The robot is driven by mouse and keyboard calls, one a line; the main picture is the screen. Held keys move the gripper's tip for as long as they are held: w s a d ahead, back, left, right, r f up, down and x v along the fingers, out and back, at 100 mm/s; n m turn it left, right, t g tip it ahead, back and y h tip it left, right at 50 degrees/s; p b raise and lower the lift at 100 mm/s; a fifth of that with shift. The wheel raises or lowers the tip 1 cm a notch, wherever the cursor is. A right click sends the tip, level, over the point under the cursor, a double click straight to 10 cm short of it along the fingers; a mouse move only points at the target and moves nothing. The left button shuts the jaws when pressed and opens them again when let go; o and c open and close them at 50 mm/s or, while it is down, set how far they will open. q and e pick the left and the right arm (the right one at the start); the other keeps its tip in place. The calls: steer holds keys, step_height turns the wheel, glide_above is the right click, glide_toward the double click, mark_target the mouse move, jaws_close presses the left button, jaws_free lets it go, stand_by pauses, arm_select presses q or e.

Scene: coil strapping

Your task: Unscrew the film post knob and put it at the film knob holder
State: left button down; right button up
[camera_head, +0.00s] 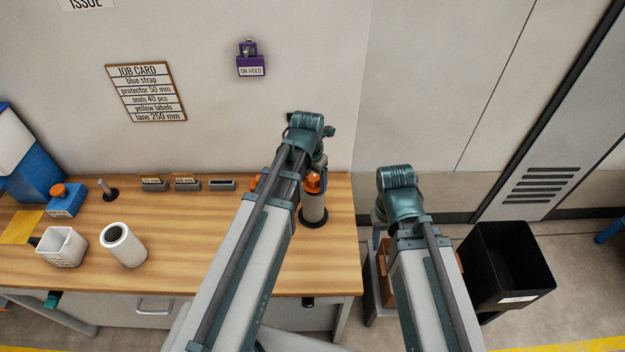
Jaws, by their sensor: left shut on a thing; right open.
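The orange film post knob (313,183) sits at the top of a grey upright cylinder (313,206) on a round black base, at the right end of the bench. My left gripper (316,174) points down from above and is shut on this knob. Its fingertips are partly hidden by the wrist. The knob is upright, and I cannot tell whether it is still threaded on. My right gripper (379,217) hangs off the bench's right side, mostly hidden behind its own wrist. Its jaws are open. I cannot tell which thing is the film knob holder.
A black bin (509,262) stands on the floor at right.

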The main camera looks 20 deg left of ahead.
mark_target(313, 177)
arm_select(q)
steer(key=shift+d+n, duration=0.1)
steer(key=shift+n, duration=0.3)
jaws_free()
steer(key=shift+r, duration=0.1)
step_height(313, 177, up, 4)
steer(key=p, duration=0.3)
steer(key=shift+f+p, duration=0.25)
steer(key=shift+p, duration=0.05)
steer(key=shift+f, duration=0.1)
